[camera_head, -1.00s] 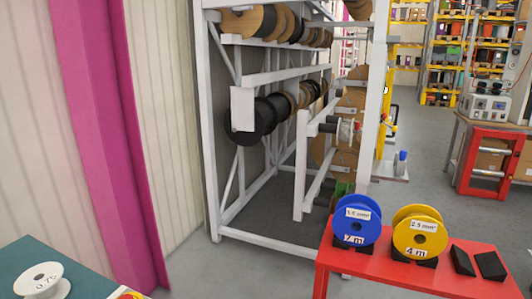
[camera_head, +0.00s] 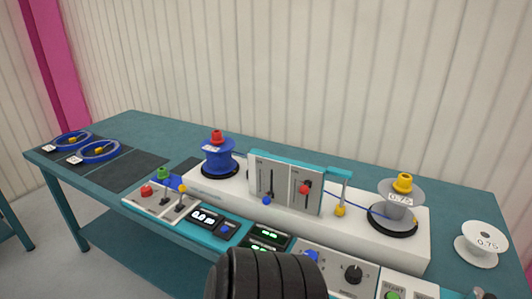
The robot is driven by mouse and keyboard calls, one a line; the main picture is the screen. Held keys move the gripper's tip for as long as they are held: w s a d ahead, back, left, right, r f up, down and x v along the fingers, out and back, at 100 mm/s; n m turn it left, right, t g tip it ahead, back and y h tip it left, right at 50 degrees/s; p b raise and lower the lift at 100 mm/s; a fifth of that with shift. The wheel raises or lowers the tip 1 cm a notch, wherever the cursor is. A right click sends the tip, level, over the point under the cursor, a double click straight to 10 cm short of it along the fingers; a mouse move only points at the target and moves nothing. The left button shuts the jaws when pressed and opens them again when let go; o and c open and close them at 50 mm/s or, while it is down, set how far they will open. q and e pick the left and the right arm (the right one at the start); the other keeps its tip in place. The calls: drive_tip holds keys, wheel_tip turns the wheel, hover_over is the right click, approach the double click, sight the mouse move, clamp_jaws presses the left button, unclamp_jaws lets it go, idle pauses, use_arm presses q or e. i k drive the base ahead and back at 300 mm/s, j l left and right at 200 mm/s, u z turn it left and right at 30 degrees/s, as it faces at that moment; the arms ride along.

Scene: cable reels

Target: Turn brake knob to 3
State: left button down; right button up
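The winding machine stands on a teal bench (camera_head: 135,125), with its control panels along the front edge. A black rotary knob (camera_head: 353,273) sits on a grey panel (camera_head: 372,287) at the lower right, beside a blue control (camera_head: 311,256). I cannot read the knob's scale or its setting, or tell whether it is the brake knob. A dark ribbed shape at the bottom middle hides part of the panels. Neither of my grippers is in view.
A blue spool (camera_head: 218,158) and a grey spool labelled 0.75 (camera_head: 400,207) sit on the machine's white base (camera_head: 300,212). A white spool (camera_head: 481,243) stands at the right. Blue cable coils (camera_head: 98,152) lie at the left. A corrugated wall (camera_head: 300,70) stands behind.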

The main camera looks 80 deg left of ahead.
sight(146, 191)
drive_tip(key=u, duration=3.55)
